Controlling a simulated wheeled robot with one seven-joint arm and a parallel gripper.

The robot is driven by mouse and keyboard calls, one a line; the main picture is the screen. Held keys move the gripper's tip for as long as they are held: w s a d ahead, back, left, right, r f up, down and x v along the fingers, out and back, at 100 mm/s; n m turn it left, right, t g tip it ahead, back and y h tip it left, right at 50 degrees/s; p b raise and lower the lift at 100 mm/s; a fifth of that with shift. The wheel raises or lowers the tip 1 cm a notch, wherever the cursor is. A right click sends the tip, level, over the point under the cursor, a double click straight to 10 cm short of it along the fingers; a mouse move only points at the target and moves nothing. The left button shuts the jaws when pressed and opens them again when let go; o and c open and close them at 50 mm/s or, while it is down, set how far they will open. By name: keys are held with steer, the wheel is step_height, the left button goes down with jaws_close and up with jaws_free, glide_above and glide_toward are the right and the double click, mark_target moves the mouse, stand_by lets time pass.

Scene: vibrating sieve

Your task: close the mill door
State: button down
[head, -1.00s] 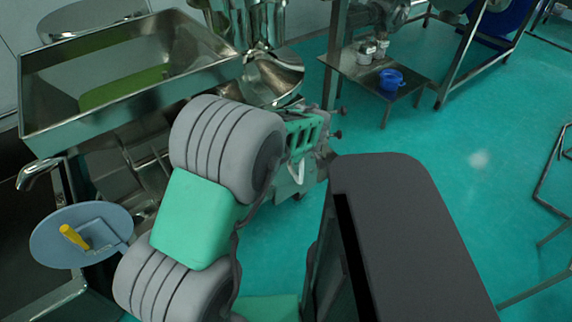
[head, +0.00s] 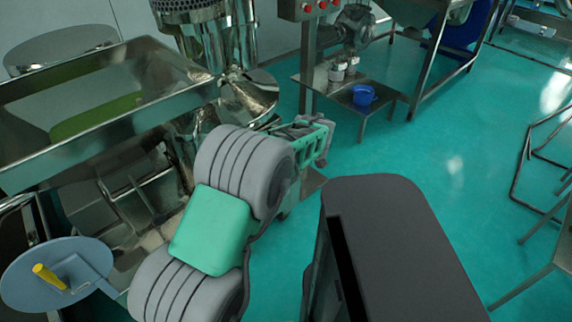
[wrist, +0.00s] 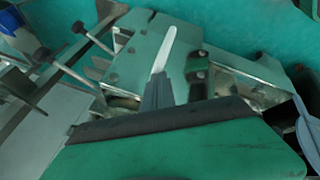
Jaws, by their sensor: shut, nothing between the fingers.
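A round blue-grey disc with a yellow handle (head: 48,276), which looks like the mill door, is at the lower left of the head view. It stands out from the steel machine on a flat bracket. My gripper (head: 312,142) is beyond the grey and green arm links, to the right of the disc and well apart from it. Its fingertips are hard to make out there. In the wrist view my gripper (wrist: 165,65) shows its fingers together with nothing held. A blue-grey edge (wrist: 308,128) at the right of that view may be the disc.
A large steel trough (head: 110,125) and a shiny funnel-shaped vessel (head: 240,100) stand behind my arm. Open green floor (head: 440,160) lies to the right, with metal frames at the far right.

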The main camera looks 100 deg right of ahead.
steer(key=w+a+f+v, duration=0.1)
steer(key=a+v, duration=0.1)
steer(key=v, duration=1.1)
steer(key=w+r+n+t+y+p, duration=0.1)
steer(key=w+r+p, duration=0.25)
steer(key=w, duration=1.85)
steer(key=w+a+r+y, duration=0.1)
steer(key=w+a, duration=0.2)
steer(key=w, duration=0.3)
steer(key=w+a+r+n+p, duration=0.1)
steer(key=w+a+r, duration=0.1)
steer(key=w+a, duration=0.35)
steer(key=w+a+r+y, duration=0.1)
steer(key=w, duration=0.7)
steer(key=w+a+r+n+y+p, duration=0.1)
steer(key=w+a, duration=0.4)
steer(key=a, duration=0.4)
steer(key=w+a+r+n+p, duration=0.1)
steer(key=w+a+r+p, duration=0.1)
steer(key=w+a, duration=0.6)
steer(key=s+a+p, duration=0.1)
steer(key=s+a, duration=0.1)
steer(key=a, duration=0.9)
steer(key=s+a+y+p, duration=0.1)
steer(key=s+a, duration=0.1)
steer(key=a, duration=1)
steer(key=shift+s+a+n, duration=0.15)
steer(key=shift+s+n, duration=0.15)
steer(key=shift+n, duration=0.1)
